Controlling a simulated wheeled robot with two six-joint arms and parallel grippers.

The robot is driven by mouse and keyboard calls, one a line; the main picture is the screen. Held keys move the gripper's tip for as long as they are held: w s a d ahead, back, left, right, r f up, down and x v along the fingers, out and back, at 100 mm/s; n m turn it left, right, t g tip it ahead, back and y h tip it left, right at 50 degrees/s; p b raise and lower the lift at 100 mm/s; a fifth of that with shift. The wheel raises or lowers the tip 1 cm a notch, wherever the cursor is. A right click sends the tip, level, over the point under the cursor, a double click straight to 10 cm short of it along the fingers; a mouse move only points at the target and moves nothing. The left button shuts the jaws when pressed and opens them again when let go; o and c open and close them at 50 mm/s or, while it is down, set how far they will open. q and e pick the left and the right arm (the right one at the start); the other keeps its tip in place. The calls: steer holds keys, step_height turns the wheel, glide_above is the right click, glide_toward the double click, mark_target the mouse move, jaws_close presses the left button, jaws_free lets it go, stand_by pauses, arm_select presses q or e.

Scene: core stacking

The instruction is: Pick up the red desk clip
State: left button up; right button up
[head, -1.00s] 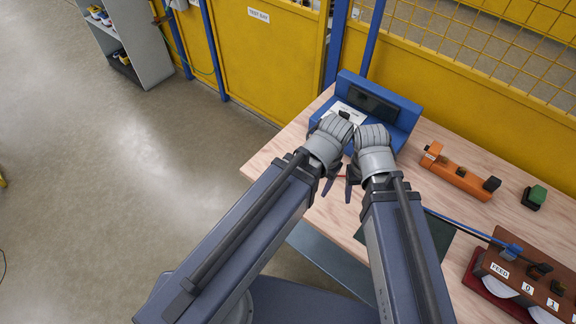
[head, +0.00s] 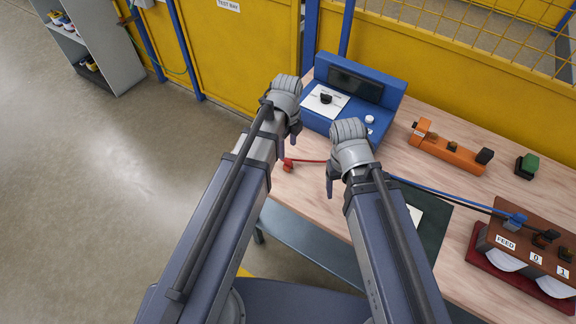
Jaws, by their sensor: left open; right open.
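A small red clip (head: 288,166) lies on the wooden table near its left front edge, with a thin red lead running right from it towards my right gripper. My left gripper (head: 284,138) is open just above and behind the clip in the picture, by the blue console's left end; its fingers are partly hidden by its wrist. No contact with the clip shows. My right gripper (head: 332,180) is open to the right of the clip, its fingers pointing down; its wrist hides where the red lead ends.
A blue console (head: 392,86) with a dark screen and a white card (head: 326,101) stands at the back. An orange block (head: 449,152), a green-topped block (head: 528,165), a brown FEED box (head: 515,245) and a blue lead (head: 450,204) are on the right. A dark mat (head: 437,226) lies partly behind my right arm.

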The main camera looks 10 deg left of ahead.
mark_target(288, 159)
arm_select(q)
steer(key=shift+s+d+f+b, duration=0.1)
steer(key=shift+f+b, duration=1.9)
steer(key=shift+s+d+f+b, duration=0.1)
steer(key=shift+f+b, duration=1.85)
steer(key=shift+f, duration=0.05)
arm_select(e)
steer(key=shift+f, duration=3.95)
arm_select(q)
steer(key=shift+r, duration=0.1)
arm_select(e)
steer(key=shift+r, duration=0.1)
arm_select(q)
jaws_close()
